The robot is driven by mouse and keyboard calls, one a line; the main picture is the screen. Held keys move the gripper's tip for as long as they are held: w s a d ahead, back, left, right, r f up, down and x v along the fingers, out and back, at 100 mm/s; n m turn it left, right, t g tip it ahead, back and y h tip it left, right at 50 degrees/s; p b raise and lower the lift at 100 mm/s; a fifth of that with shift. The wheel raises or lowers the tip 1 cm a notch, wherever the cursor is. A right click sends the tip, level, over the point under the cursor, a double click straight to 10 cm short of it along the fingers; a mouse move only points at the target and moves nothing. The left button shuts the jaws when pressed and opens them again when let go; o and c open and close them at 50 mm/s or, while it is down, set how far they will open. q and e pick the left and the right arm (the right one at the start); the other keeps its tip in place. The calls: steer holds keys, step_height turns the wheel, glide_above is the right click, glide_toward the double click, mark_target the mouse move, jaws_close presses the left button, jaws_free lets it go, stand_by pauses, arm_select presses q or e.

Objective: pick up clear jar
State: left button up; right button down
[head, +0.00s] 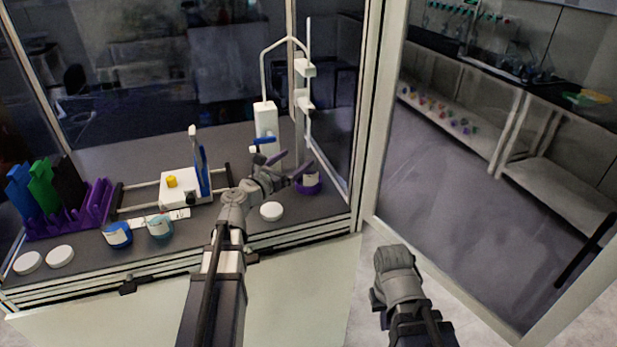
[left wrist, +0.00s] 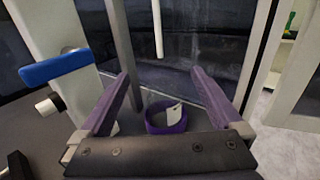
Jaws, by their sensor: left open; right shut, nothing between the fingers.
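A pale teal, see-through jar (head: 159,226) with a label stands near the front of the bench, beside a blue jar (head: 117,235). A purple jar (head: 308,183) with a white label stands farther right; it also shows between and beyond my left fingers in the left wrist view (left wrist: 166,120). My left gripper (head: 290,166) is open, with its purple fingers spread and pointing towards the purple jar; nothing is held. My right gripper (head: 394,262) is shut and empty, low and outside the bench; its fingertips are hard to make out.
White lids (head: 271,211) lie on the bench near the front. A white stand (head: 303,95) with a rod rises behind the purple jar. A white device (head: 182,188) and a purple rack (head: 80,215) stand at left. The glass cabinet's frame post (head: 380,110) is on the right.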

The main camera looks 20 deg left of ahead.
mark_target(302, 177)
arm_select(q)
step_height(302, 177, down, 8)
steer(key=b, duration=0.8)
steer(key=shift+w+d+f, duration=0.1)
steer(key=shift+w+f, duration=0.1)
steer(key=shift+f, duration=0.05)
steer(key=shift+w+d+r, duration=0.25)
steer(key=shift+w+r, duration=0.1)
steer(key=shift+w, duration=0.3)
steer(key=shift+w+d+f, duration=0.15)
steer(key=shift+w, duration=0.45)
steer(key=x, duration=0.4)
steer(key=shift+w+d, duration=0.15)
steer(key=shift+w, duration=0.05)
steer(key=shift+c, duration=0.2)
